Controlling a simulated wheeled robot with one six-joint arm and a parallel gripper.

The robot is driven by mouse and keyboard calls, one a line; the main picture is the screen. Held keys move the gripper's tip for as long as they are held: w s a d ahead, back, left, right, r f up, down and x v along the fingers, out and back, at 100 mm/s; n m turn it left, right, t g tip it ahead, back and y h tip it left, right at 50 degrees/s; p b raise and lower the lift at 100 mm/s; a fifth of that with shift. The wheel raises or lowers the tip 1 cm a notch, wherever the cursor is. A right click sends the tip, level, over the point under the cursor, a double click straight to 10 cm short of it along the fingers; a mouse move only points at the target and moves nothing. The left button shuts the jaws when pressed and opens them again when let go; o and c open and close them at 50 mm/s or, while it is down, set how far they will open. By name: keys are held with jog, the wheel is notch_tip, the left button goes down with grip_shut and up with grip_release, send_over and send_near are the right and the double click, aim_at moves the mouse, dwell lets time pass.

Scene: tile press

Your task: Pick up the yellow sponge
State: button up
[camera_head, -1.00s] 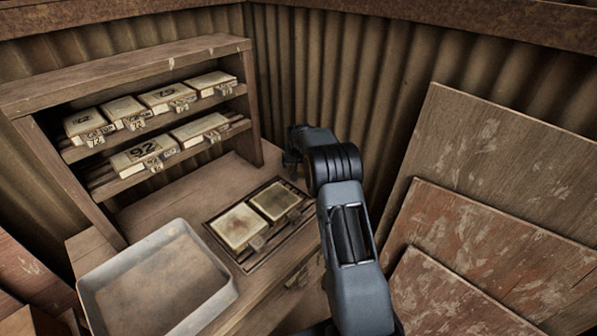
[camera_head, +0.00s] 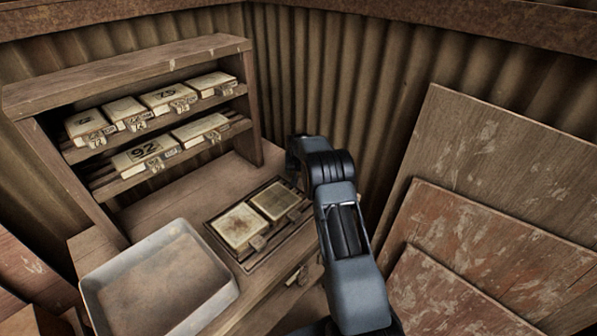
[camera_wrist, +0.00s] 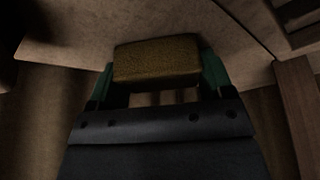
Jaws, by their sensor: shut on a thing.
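The yellow sponge (camera_wrist: 156,60) shows in the wrist view as a dull yellow-brown block between the two green fingers of my gripper (camera_wrist: 157,72). The fingers are closed on its left and right sides. The sponge is not visible in the head view. There my arm rises at the middle right, and its gripper end is hidden.
A grey metal tray (camera_head: 88,283) sits on the wooden bench at the lower left. A dark frame with two tiles (camera_head: 240,227) lies beside it. A wooden shelf (camera_head: 120,72) holds several labelled tile boxes. Large boards (camera_head: 490,170) lean at the right.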

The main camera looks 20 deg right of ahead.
jog(key=c, duration=0.3)
jog(key=shift+c, duration=0.2)
jog(key=shift+r, duration=0.5)
notch_tip(320, 180, up, 2)
jog(key=shift+r, duration=0.15)
jog(key=s+a+r+b, duration=0.2)
jog(key=s+r+b, duration=0.1)
jog(key=s+r, duration=0.6)
jog(key=shift+s+a+r, duration=0.35)
jog(key=shift+s+a, duration=0.05)
jog(key=shift+s, duration=2)
